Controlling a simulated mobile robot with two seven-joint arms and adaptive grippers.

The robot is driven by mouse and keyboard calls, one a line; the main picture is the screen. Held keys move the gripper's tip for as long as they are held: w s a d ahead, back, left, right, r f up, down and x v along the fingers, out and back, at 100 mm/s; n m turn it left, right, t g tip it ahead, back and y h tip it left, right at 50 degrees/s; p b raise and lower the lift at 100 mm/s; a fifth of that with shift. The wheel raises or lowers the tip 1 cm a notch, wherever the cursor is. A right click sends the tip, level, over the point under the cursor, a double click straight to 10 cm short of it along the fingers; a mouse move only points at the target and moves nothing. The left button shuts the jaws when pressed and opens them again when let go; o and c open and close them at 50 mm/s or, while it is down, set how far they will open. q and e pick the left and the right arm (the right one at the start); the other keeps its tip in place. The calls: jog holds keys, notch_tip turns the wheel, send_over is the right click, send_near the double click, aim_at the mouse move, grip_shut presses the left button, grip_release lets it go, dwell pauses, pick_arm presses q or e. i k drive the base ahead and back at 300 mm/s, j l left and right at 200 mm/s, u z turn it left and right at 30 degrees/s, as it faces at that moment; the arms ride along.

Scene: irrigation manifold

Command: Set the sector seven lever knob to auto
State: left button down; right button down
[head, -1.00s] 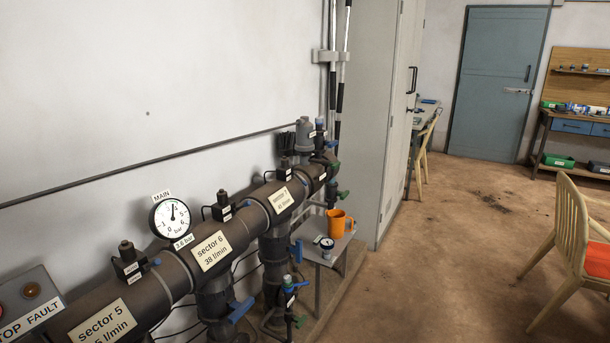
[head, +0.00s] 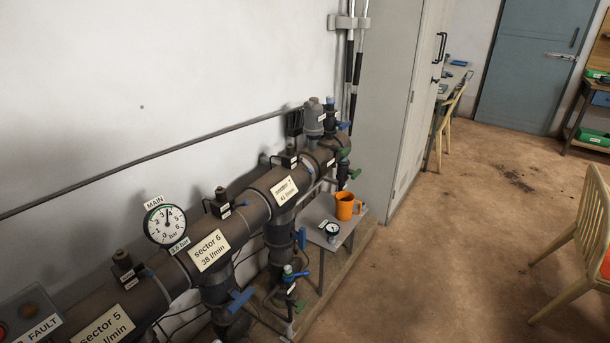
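The sector seven section of the dark manifold pipe carries a cream label (head: 284,188), small in this view. A small black valve unit (head: 290,160) with a white tag sits on top of the pipe just beyond that label. Its knob is too small for me to read its setting. A blue lever handle (head: 301,238) is below the sector seven section. The sector 6 label (head: 209,249) is nearer, with another black unit (head: 221,204) beyond it and a blue handle (head: 240,299) below. Neither of my grippers is in view.
A small grey table (head: 322,217) beside the pipe holds an orange mug (head: 346,206) and a small gauge (head: 332,229). A tall grey cabinet (head: 395,110) stands past the pipe's end. A wooden chair (head: 585,250) is at right. The floor (head: 450,260) between is clear.

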aim_at(310, 170)
jog(key=i+l+u, duration=0.35)
jog(key=i+l, duration=0.55)
